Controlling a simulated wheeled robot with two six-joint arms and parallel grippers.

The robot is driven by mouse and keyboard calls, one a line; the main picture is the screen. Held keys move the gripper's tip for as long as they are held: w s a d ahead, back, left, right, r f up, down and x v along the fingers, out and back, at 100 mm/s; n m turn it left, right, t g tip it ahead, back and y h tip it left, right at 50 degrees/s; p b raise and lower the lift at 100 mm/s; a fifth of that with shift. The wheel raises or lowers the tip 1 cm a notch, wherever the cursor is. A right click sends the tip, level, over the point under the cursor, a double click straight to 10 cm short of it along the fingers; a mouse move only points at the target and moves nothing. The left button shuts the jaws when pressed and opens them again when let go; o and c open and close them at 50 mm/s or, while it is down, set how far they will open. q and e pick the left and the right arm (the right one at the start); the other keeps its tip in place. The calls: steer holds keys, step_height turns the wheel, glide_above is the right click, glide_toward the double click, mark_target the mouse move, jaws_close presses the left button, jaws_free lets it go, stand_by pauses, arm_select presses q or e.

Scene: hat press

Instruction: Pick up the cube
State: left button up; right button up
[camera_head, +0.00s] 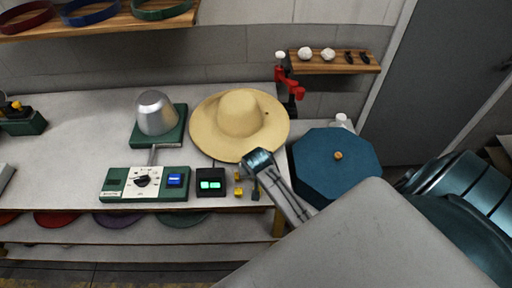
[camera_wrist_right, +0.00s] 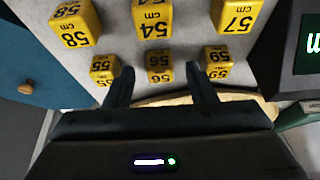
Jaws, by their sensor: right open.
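Several yellow cubes with black numbers lie on the table. In the right wrist view the far row holds the 58 cube (camera_wrist_right: 75,22), the 54 cube (camera_wrist_right: 153,17) and the 57 cube (camera_wrist_right: 235,17). The near row holds the 55 cube (camera_wrist_right: 104,68), the 56 cube (camera_wrist_right: 159,60) and the 59 cube (camera_wrist_right: 215,62). My right gripper (camera_wrist_right: 160,70) is open, its fingers on either side of the 56 cube's column in the picture; contact cannot be told. In the head view my right gripper (camera_head: 258,160) partly hides the cubes (camera_head: 238,190). My left gripper is not in view.
A straw hat (camera_head: 241,112) lies behind my right gripper. A teal octagonal box (camera_head: 335,170) stands to the right. A dark display box (camera_head: 211,183), a control panel (camera_head: 120,183) and a metal hat form (camera_head: 156,112) stand left.

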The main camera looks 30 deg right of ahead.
steer(key=shift+w+d+f, duration=0.1)
steer(key=shift+w+f, duration=0.05)
steer(key=shift+f, duration=0.25)
steer(key=c, duration=1.1)
steer(key=shift+o, duration=0.2)
steer(key=shift+r, duration=0.1)
